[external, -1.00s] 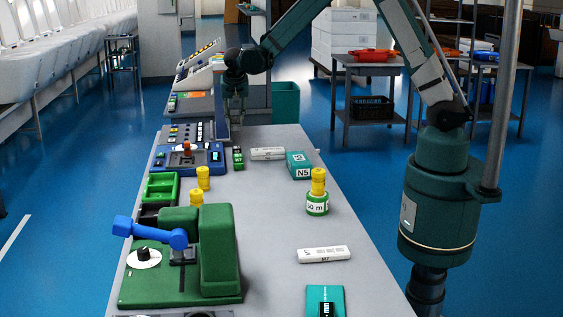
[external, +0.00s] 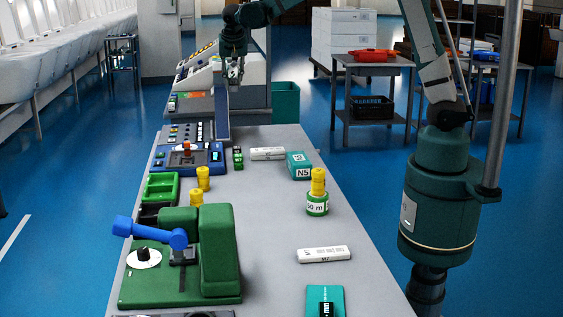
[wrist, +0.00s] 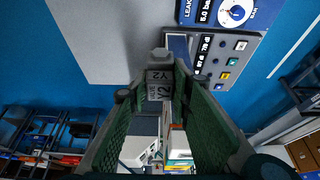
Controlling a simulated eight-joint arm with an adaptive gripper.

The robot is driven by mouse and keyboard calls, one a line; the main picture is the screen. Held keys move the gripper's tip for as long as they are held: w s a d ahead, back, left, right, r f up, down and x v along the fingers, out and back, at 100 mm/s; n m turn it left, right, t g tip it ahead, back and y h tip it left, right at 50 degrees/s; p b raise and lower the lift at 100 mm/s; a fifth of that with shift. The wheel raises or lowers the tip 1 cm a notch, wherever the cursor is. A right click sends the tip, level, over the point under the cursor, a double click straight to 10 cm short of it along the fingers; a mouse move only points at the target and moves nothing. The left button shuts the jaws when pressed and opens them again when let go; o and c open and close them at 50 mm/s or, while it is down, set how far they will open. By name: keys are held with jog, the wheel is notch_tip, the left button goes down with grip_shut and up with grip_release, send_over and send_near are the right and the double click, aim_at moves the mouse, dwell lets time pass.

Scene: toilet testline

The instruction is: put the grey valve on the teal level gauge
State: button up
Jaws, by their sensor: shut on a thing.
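My gripper (external: 235,78) is raised above the far end of the table, shut on the grey valve. In the wrist view the grey valve (wrist: 160,78), with a "Y2" label, sits between the green fingers of my gripper (wrist: 160,92). In the external view it is small and mostly covered by the fingers. Two teal blocks lie on the table: one marked "N5" (external: 299,166) at the far right, and one with a dark display (external: 325,299) at the near edge. I cannot tell which is the level gauge.
A green machine with a blue lever (external: 150,232) fills the near left. Yellow stacked pieces (external: 318,182), white bars (external: 323,254) and a blue control box (external: 187,157) stand on the grey table (external: 265,220). The table's middle is clear.

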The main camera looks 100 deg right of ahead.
jog(key=w+a+n+t, duration=0.15)
jog(key=w+a, duration=0.35)
jog(key=a, duration=1)
jog(key=w+a+n, duration=0.2)
jog(key=w+a, duration=0.4)
jog(key=a, duration=0.9)
jog(key=w+a+n+t, duration=0.15)
jog(key=w+a, duration=0.35)
jog(key=a, duration=1)
jog(key=s+a+n, duration=0.1)
jog(key=s+a, duration=0.2)
jog(key=a, duration=1.1)
jog(key=s+a+n+y, duration=0.1)
jog(key=s+a, duration=0.3)
jog(key=a, duration=1.1)
jog(key=s+a+n+p, duration=0.1)
jog(key=s+a+n, duration=0.2)
jog(key=a, duration=1.1)
jog(key=shift+s+a+f+y, duration=0.15)
jog(key=shift+a+y, duration=0.1)
jog(key=shift+y, duration=0.15)
jog(key=s+a+n+t+y, duration=0.1)
jog(key=s+a+n, duration=0.3)
jog(key=s+a, duration=1.7)
notch_tip(320, 180, down, 11)
jog(key=w+a, duration=0.1)
jog(key=w, duration=0.1)
jog(key=shift+a+m, duration=0.3)
jog(key=shift+a, duration=0.05)
jog(key=shift+f, duration=0.1)
